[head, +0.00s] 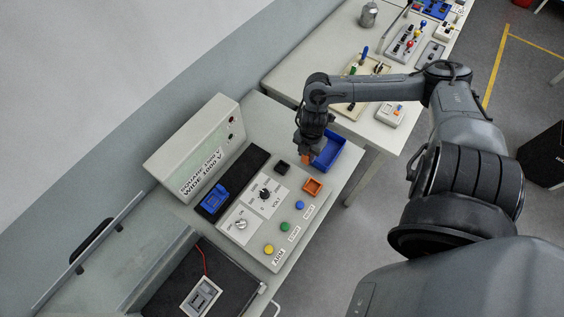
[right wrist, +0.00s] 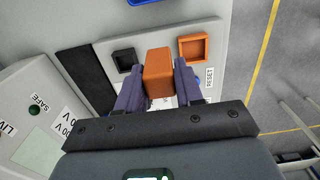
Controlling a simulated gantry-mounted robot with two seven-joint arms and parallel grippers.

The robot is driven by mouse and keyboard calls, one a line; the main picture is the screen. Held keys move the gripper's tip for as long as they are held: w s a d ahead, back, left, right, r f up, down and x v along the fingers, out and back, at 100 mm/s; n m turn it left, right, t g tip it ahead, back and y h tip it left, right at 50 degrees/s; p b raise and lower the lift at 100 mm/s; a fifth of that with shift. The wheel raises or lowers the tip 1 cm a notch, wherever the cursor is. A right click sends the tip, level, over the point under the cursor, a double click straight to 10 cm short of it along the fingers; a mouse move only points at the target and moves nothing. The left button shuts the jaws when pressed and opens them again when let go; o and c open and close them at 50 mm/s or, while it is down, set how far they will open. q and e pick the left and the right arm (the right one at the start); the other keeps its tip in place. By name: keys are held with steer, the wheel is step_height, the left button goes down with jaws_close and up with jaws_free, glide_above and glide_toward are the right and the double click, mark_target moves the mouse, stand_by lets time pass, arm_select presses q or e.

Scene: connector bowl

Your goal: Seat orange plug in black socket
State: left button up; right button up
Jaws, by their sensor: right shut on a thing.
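The orange plug (right wrist: 158,70) is a block held between the two fingers of my right gripper (right wrist: 160,80), which is shut on it. In the head view the plug (head: 306,158) hangs under the gripper (head: 307,150), beside the blue bin. The black socket (head: 282,167) is a small square on the grey panel, to the lower left of the plug. In the right wrist view the black socket (right wrist: 124,59) lies just left of the plug, apart from it. My left gripper is out of view.
An orange socket (head: 313,187) sits on the panel right of the black one. A blue bin (head: 329,150) stands at the bench's right edge. The panel (head: 250,235) carries knobs and coloured buttons. A tall labelled box (head: 190,150) stands behind it. A blue block (head: 213,198) lies on the black strip.

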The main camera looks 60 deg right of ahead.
steer(key=w+a+f, duration=0.1)
steer(key=w+f, duration=0.3)
steer(key=w, duration=0.1)
steer(key=w+a+f, duration=0.1)
steer(key=w+f, duration=0.1)
steer(key=w, duration=0.1)
steer(key=shift+w+a+f, duration=0.1)
steer(key=shift+w+a, duration=0.1)
steer(key=shift+a, duration=0.1)
step_height(320, 180, down, 3)
steer(key=shift+r+b, duration=0.1)
steer(key=shift+b, duration=0.35)
steer(key=shift+f, duration=0.25)
steer(key=o, duration=1)
